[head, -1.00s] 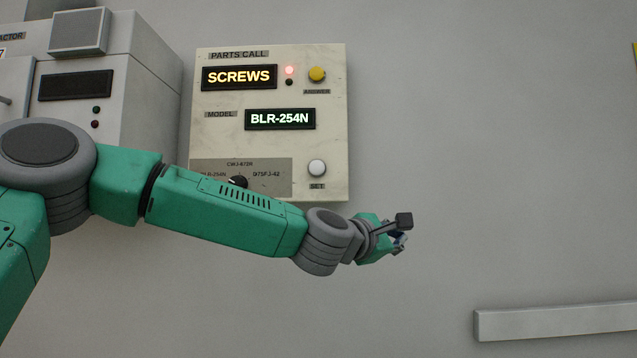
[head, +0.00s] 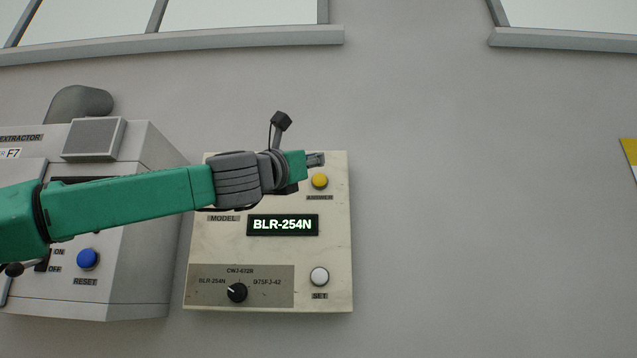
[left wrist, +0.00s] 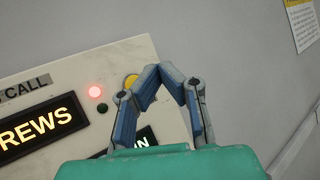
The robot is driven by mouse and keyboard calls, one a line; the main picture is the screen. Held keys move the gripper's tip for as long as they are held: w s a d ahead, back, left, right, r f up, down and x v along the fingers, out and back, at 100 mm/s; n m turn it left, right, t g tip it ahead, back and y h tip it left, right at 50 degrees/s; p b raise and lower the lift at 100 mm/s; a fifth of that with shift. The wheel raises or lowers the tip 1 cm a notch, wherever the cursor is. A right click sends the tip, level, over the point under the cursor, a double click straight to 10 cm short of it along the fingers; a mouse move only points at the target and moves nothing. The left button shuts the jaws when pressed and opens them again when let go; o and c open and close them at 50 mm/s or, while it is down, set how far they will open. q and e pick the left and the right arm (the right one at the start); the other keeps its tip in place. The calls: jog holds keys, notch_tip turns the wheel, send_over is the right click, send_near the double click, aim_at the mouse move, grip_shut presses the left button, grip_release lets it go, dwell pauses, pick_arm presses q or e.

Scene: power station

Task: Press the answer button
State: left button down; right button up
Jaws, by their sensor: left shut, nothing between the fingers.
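The yellow answer button (head: 320,181) sits at the upper right of the cream parts call panel (head: 335,230), above its ANSWER label. My left gripper (head: 316,159) is shut and empty, just above the button in the head view. In the left wrist view the shut fingertips (left wrist: 158,70) overlap the right side of the yellow button (left wrist: 131,82); I cannot tell whether they touch it. A lit red lamp (left wrist: 95,92) shows beside the button. My left arm hides the SCREWS display in the head view; part of that display (left wrist: 40,127) shows in the left wrist view. My right gripper is not in view.
A white SET button (head: 319,276) and a black selector knob (head: 237,292) are low on the panel. A grey extractor cabinet (head: 140,270) with a blue RESET button (head: 87,258) stands at left.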

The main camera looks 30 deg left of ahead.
aim_at(319, 175)
pick_arm(q)
jog(key=w+a, duration=0.1)
jog(key=w, duration=0.1)
jog(key=w+a+p, duration=0.1)
jog(key=w, duration=0.1)
jog(key=w+a+p, duration=0.1)
jog(key=w, duration=0.1)
jog(key=shift+w+a, duration=0.75)
jog(key=shift+d+r, duration=0.1)
jog(key=shift+d, duration=0.35)
jog(key=shift+a, duration=0.35)
jog(key=shift+d, duration=0.25)
jog(key=shift+a, duration=0.1)
jog(key=shift+w+a, duration=0.25)
jog(key=shift+a, duration=0.05)
